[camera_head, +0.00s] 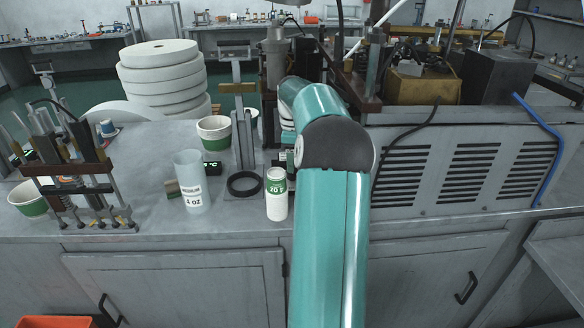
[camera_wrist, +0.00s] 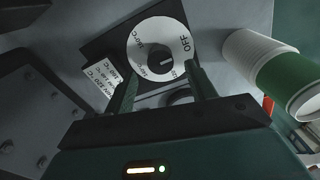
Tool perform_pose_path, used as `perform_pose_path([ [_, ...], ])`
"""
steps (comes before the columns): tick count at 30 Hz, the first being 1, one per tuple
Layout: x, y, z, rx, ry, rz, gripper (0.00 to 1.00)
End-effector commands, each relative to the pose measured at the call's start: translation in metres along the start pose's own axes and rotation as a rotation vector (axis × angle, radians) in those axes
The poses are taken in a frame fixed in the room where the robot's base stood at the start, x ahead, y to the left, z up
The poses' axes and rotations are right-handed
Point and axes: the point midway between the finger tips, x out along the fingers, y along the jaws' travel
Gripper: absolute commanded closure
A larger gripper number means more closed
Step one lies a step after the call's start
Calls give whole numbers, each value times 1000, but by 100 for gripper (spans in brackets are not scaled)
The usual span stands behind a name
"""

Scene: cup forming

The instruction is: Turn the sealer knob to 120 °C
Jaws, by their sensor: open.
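The sealer knob's round white dial (camera_wrist: 150,48) lies on a dark square plate in the wrist view. It reads OFF at its right and has temperature markings around its rim, partly too small to read. A short dark pointer mark (camera_wrist: 166,62) sits near its middle. My gripper (camera_wrist: 160,73) is open, with its two fingers reaching toward the dial's lower edge, one on each side. Whether they touch the knob cannot be told. In the head view, my teal arm hides the gripper and the dial.
A white label (camera_wrist: 103,82) lies beside the dial. In the head view, a white-and-green bottle (camera_head: 277,203), a clear cup (camera_head: 190,185) and a black ring (camera_head: 244,184) stand left of my arm.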

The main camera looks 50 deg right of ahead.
Motion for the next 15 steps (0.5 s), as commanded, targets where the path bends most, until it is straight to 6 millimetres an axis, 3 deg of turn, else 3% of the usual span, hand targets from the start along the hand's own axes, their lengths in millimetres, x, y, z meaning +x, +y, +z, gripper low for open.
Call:
perform_pose_path([
  [6,30,0,-1,-1,0,-1,44],
  [15,35,0,-1,-1,0,0,44],
])
